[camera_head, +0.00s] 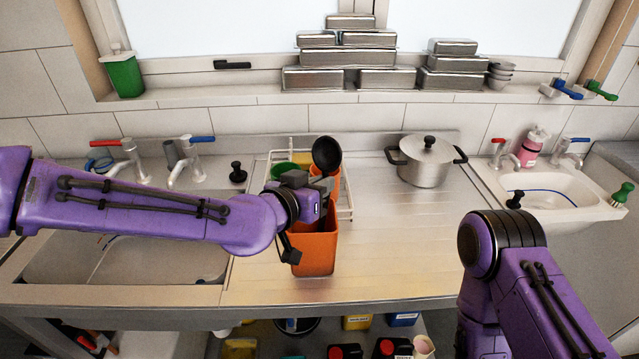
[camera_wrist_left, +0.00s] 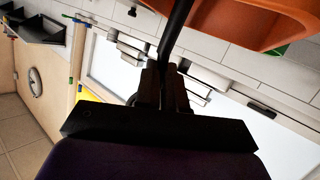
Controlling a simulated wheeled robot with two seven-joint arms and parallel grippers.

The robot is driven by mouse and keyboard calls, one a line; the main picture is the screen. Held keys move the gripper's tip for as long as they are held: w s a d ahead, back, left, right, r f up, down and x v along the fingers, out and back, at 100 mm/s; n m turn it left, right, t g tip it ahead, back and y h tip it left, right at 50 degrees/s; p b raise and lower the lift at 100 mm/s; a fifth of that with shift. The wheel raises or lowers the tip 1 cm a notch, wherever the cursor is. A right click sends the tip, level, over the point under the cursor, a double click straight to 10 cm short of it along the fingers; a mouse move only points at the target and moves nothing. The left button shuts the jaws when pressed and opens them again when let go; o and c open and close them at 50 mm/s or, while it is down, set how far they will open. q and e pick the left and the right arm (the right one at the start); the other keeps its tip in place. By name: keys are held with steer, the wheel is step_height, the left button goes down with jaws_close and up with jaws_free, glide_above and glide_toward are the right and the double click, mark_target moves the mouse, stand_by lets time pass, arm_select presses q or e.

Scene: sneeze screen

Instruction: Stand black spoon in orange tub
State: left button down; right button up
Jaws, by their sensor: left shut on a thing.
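The black spoon (camera_head: 327,152) has its round bowl uppermost in the head view, just above my left gripper (camera_head: 318,190). My left gripper is shut on the spoon; in the left wrist view its fingers (camera_wrist_left: 160,85) clasp the dark handle (camera_wrist_left: 178,28). The orange tub (camera_head: 314,256) stands on the steel counter, just below and in front of the gripper. The tub also shows at the top right of the left wrist view (camera_wrist_left: 235,22). The gripper hides part of the tub's opening, and I cannot tell where the handle's lower end is. My right gripper is out of view.
A white wire rack (camera_head: 346,212) with green and orange containers stands behind the gripper. A lidded pot (camera_head: 425,162) stands at the back right. Sinks lie left (camera_head: 130,262) and right (camera_head: 545,190). The counter right of the tub (camera_head: 400,250) is clear.

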arm_select(q)
steer(key=shift+f, duration=0.1)
steer(key=c, duration=1.1)
jaws_free()
steer(key=shift+c, duration=0.2)
steer(key=b+v, duration=0.1)
steer(key=v, duration=0.9)
steer(key=shift+s+a, duration=0.2)
steer(key=shift+a, duration=0.05)
